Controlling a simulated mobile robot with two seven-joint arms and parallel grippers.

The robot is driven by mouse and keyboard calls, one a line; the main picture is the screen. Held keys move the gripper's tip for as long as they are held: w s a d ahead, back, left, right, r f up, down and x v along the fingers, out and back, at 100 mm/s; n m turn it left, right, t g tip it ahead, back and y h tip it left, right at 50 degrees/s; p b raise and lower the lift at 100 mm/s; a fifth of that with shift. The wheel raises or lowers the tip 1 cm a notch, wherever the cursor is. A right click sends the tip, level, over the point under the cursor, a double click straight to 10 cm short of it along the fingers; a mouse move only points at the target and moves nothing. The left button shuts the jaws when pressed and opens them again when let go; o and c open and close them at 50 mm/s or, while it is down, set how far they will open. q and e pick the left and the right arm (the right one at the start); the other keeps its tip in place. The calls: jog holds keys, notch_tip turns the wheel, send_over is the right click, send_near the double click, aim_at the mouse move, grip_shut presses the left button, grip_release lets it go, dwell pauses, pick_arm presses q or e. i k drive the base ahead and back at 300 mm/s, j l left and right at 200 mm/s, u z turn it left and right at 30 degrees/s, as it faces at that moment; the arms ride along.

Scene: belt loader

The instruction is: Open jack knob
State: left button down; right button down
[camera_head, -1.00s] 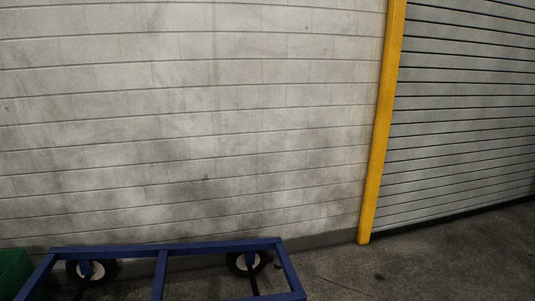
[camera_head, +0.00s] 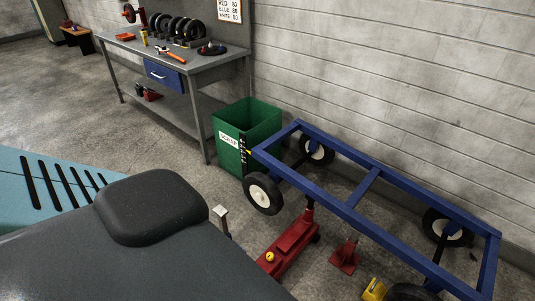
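A red floor jack (camera_head: 290,245) stands on the floor with its far end under the left part of the blue wheeled frame (camera_head: 365,180). A small round yellow knob (camera_head: 270,257) sits on the jack's near end; its setting is too small to tell. A pale upright post (camera_head: 222,218) shows just left of the jack; its lower end is hidden. Neither of my grippers is in view.
A red jack stand (camera_head: 345,257) stands beneath the frame, and a yellow block (camera_head: 374,289) lies by a wheel at the bottom. A green scrap bin (camera_head: 250,125) and a grey workbench (camera_head: 175,67) with tools and wheels stand behind. Open floor lies left.

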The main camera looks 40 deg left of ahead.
aim_at(270, 256)
jog(key=u, duration=1.15)
